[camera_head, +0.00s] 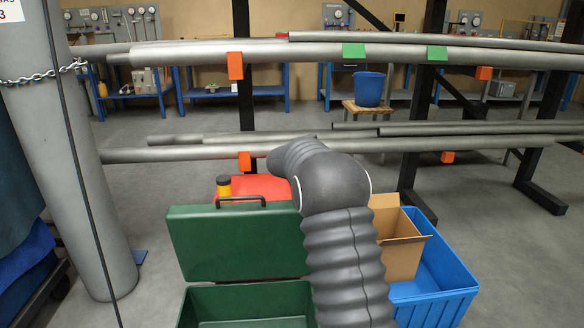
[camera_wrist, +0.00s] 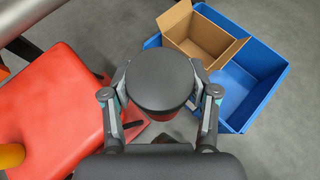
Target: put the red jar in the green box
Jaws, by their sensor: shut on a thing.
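My gripper (camera_wrist: 160,98) is shut on a jar with a round black lid. The lid of this red jar (camera_wrist: 161,76) faces the wrist camera, and a little red body shows under it. The jar is held above the floor, between a red stool and a blue crate. In the head view my grey arm hides the gripper and the jar. The green box (camera_head: 235,245) stands at the front with its lid raised. Its open inside (camera_head: 250,302) shows at the bottom edge, partly cut off and partly behind my arm. The green box is not in the wrist view.
The red stool (camera_head: 262,187) stands behind the green box's raised lid and bears a yellow jar (camera_head: 223,187). It also shows in the wrist view (camera_wrist: 55,105). A blue crate (camera_head: 440,290) holding a cardboard box (camera_head: 402,255) stands right. Pipe racks (camera_head: 330,55) cross behind.

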